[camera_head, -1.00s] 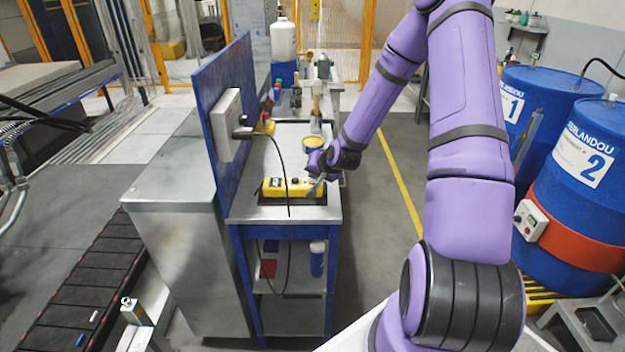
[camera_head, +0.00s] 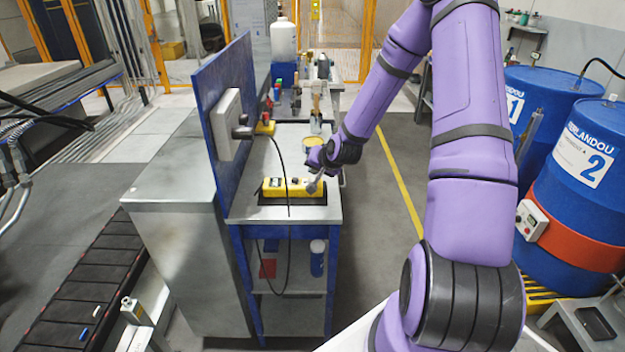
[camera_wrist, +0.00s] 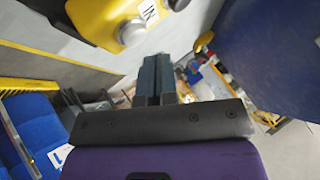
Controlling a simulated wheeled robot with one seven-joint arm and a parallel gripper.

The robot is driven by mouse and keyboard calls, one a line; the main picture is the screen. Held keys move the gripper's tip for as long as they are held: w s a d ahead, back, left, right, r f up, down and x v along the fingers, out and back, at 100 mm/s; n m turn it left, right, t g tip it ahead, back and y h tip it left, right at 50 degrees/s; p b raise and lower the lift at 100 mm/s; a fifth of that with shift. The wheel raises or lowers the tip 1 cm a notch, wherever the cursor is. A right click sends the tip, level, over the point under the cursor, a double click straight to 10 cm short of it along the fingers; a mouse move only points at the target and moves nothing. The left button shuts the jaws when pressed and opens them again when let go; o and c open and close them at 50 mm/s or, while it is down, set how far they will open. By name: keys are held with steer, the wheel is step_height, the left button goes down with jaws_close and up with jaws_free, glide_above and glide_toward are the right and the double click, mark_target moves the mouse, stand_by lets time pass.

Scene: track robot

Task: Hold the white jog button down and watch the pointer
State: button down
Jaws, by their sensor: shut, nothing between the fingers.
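The yellow pendant box (camera_head: 275,187) lies on a dark mat on the steel bench in the head view. In the wrist view the yellow box (camera_wrist: 95,18) is at the top, with a pale round button (camera_wrist: 132,33) beside a label marked "IN". I cannot tell for sure that this is the white jog button. My gripper (camera_head: 314,187) is shut and empty at the right end of the box. In the wrist view its closed fingers (camera_wrist: 155,68) show just below the pale button; contact cannot be made out. I cannot make out a pointer in either view.
A blue upright panel (camera_head: 207,100) with a grey box (camera_head: 227,125) stands left of the bench. A black cable (camera_head: 284,165) hangs across the bench front. A yellow-lidded tin (camera_head: 314,143) and bottles stand behind. Blue drums (camera_head: 570,205) stand at the right.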

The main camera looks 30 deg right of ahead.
mark_target(314, 178)
steer(key=shift+r, duration=0.1)
steer(key=shift+r, duration=2.4)
steer(key=shift+r, duration=0.1)
